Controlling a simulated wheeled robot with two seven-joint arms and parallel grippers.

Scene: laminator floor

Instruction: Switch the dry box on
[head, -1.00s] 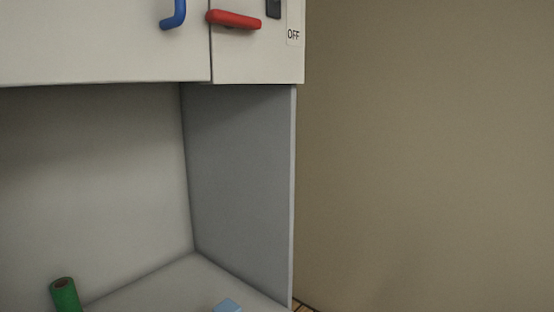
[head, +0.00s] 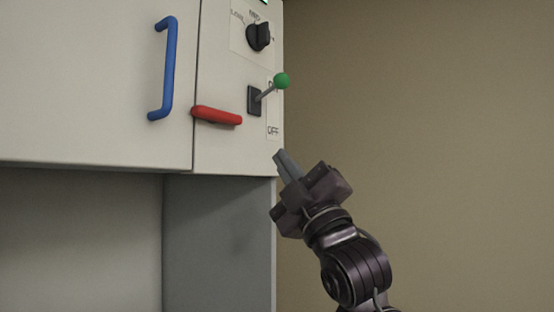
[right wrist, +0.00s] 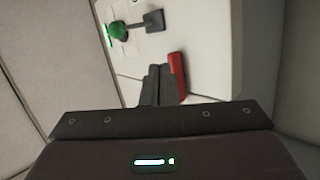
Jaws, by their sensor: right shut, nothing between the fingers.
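The dry box (head: 90,80) is a pale cabinet with a control panel on its right side. A lever with a green ball knob (head: 282,81) sticks out from a dark base plate (head: 254,101), between a partly hidden upper label and an OFF label (head: 273,131). The green knob also shows in the right wrist view (right wrist: 117,31). My right gripper (head: 282,158) is shut and empty, below and slightly right of the lever and apart from it. Its fingers (right wrist: 159,84) point towards the panel in the right wrist view. My left gripper is out of view.
A red handle (head: 217,116) juts out left of the lever and shows beside my fingers in the wrist view (right wrist: 178,76). A black knob (head: 258,37) is above the lever. A blue door handle (head: 164,68) is further left. The right side is bare wall.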

